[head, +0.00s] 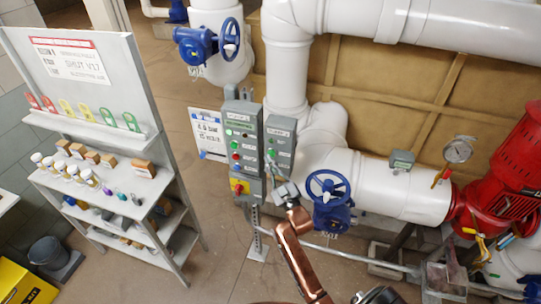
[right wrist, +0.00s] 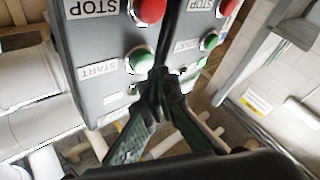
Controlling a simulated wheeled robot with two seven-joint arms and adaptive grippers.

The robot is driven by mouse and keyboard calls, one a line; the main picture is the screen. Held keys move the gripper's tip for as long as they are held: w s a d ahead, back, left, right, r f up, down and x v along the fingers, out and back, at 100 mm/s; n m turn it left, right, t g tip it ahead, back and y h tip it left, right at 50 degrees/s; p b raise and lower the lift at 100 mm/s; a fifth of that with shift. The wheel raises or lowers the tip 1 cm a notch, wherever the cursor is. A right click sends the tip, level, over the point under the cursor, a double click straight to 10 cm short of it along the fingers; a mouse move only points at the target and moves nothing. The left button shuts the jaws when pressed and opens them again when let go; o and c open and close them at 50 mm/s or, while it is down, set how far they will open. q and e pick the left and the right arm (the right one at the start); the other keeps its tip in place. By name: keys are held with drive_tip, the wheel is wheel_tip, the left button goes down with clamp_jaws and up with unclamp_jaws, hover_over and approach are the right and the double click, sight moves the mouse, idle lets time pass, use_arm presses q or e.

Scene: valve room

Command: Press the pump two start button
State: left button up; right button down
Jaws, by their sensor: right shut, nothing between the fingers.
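A grey control station with a larger left box (head: 241,128) and a narrower right box (head: 280,134) stands against the white pipes. The label text naming each pump is too small to read. In the right wrist view, upside down, two boxes show red STOP buttons, one at left (right wrist: 150,9), and green START buttons, one at left (right wrist: 139,61) and one at right (right wrist: 208,43). My right gripper (head: 274,178) is shut and empty, below and in front of the right box. In the wrist view its fingertips (right wrist: 170,86) appear between the two green buttons; contact cannot be told. My left gripper is out of view.
A blue handwheel valve (head: 328,198) stands close to the right of my gripper. A shelf rack (head: 150,185) stands at left; a red pump motor (head: 505,170) stands at right.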

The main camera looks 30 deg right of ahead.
drive_tip(key=shift+w+d, duration=0.25)
drive_tip(key=shift+d, duration=0.05)
drive_tip(key=shift+w+d, duration=0.25)
drive_tip(key=shift+d, duration=0.1)
idle(0.8)
drive_tip(key=shift+s+a, duration=0.1)
drive_tip(key=shift+a, duration=0.05)
drive_tip(key=shift+s+a+p, duration=0.35)
drive_tip(key=shift+s+a, duration=0.1)
drive_tip(key=shift+a, duration=0.1)
idle(0.3)
drive_tip(key=s+a+p, duration=0.2)
drive_tip(key=s+a, duration=0.1)
drive_tip(key=shift+s+a, duration=0.15)
drive_tip(key=shift+a, duration=0.25)
drive_tip(key=shift+f, duration=0.1)
idle(0.7)
